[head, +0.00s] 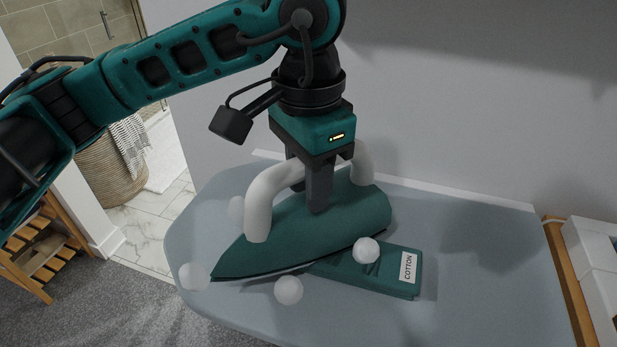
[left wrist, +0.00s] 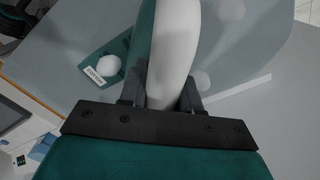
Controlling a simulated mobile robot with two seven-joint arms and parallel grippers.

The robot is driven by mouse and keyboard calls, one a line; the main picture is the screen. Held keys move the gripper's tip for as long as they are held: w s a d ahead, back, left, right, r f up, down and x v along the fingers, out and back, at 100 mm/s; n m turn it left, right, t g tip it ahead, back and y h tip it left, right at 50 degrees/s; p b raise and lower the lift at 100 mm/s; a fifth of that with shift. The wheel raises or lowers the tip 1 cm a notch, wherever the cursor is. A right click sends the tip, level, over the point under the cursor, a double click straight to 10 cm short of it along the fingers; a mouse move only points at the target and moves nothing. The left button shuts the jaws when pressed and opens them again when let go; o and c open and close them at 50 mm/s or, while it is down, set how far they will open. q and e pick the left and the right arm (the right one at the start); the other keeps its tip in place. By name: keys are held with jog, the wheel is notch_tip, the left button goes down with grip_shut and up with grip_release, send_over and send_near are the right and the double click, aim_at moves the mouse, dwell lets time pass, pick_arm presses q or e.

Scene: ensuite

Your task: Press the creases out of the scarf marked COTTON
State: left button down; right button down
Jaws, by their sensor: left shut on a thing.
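The dark green iron (head: 340,222) has a white arched handle (head: 266,198). My left gripper (head: 312,190) is shut on this handle, which also runs between its fingers in the left wrist view (left wrist: 174,50). The folded green scarf (head: 345,275) lies on the ironing board (head: 470,255) with a white label reading COTTON at its right end. The iron's near right side overlaps the scarf and hides part of it. I cannot tell whether the soleplate touches the scarf. Dark crease marks show beside the iron. My right gripper is out of view.
Several pale round puffs (head: 288,290), looking like steam, hang around the iron. White boxes (head: 590,260) stand at the right beyond a wooden edge. A woven basket (head: 105,175) and a wooden rack (head: 45,250) stand at the left. The board's right part is clear.

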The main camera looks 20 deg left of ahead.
pick_arm(q)
jog(key=shift+d+r+b, duration=0.1)
jog(key=shift+d+b, duration=0.35)
jog(key=shift+d, duration=1.6)
jog(key=d+b, duration=0.1)
jog(key=d, duration=0.7)
jog(key=shift+s+f+b, duration=0.2)
jog(key=shift+s+b, duration=0.1)
jog(key=shift+b, duration=0.05)
jog(key=shift+a+r, duration=0.1)
jog(key=shift+w+a+r+b, duration=0.1)
jog(key=shift+a+b, duration=0.25)
jog(key=shift+a, duration=0.65)
jog(key=shift+w+a+r+b, duration=0.1)
jog(key=shift+a+b, duration=0.25)
jog(key=shift+a, duration=0.65)
jog(key=shift+w+a+f+b, duration=0.15)
jog(key=shift+a+b, duration=0.45)
jog(key=shift+a, duration=0.75)
jog(key=shift+s+a+f+b, duration=0.1)
jog(key=shift+a+b, duration=0.45)
jog(key=shift+a, duration=0.75)
jog(key=shift+a+f+b, duration=0.1)
jog(key=shift+a+b, duration=0.4)
jog(key=shift+a, duration=0.8)
